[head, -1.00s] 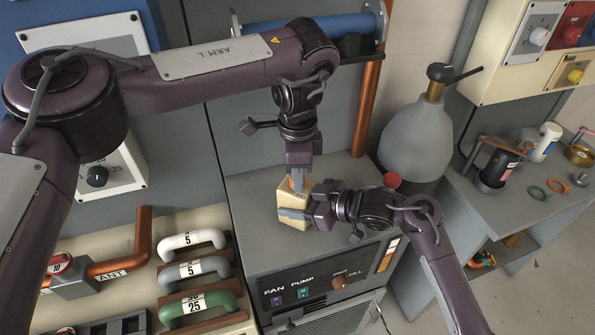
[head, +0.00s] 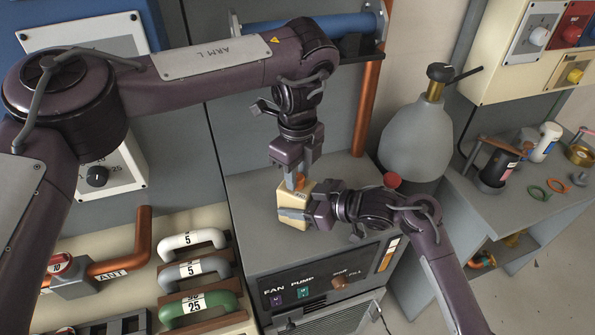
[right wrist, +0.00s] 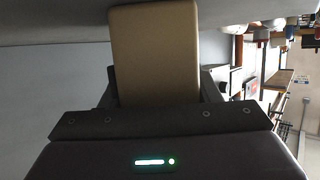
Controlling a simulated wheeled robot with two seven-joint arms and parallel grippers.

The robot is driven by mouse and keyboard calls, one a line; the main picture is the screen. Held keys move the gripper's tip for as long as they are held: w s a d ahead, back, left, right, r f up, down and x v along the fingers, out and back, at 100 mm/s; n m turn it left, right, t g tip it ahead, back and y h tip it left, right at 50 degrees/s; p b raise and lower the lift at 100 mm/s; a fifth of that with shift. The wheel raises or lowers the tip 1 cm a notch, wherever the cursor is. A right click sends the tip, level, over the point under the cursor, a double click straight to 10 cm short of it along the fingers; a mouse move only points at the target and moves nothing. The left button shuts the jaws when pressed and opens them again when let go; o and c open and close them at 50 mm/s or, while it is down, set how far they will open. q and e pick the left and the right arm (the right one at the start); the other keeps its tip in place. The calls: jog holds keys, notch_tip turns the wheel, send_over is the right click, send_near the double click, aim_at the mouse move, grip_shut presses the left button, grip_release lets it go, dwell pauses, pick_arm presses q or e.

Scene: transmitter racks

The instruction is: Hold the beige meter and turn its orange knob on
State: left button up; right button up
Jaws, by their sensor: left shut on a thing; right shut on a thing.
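The beige meter (head: 291,193) stands on the grey cabinet top in the head view. My right gripper (head: 296,205) is shut on the meter from the right side. The meter's beige face (right wrist: 154,50) also fills the upper middle of the right wrist view between the fingers. My left gripper (head: 298,177) comes down from above and is shut on the orange knob (head: 299,183) at the meter's top. The fingers hide much of the knob, and its setting cannot be read.
A grey bottle (head: 416,140) with a black and brass top stands right of the meter. The cabinet (head: 250,228) has a front panel with FAN and PUMP switches. Handles (head: 192,241) sit at lower left. The cabinet top around the meter is mostly clear.

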pick_arm(q)
jog(key=shift+w+a, duration=0.1)
dwell(0.4)
jog(key=o, duration=0.7)
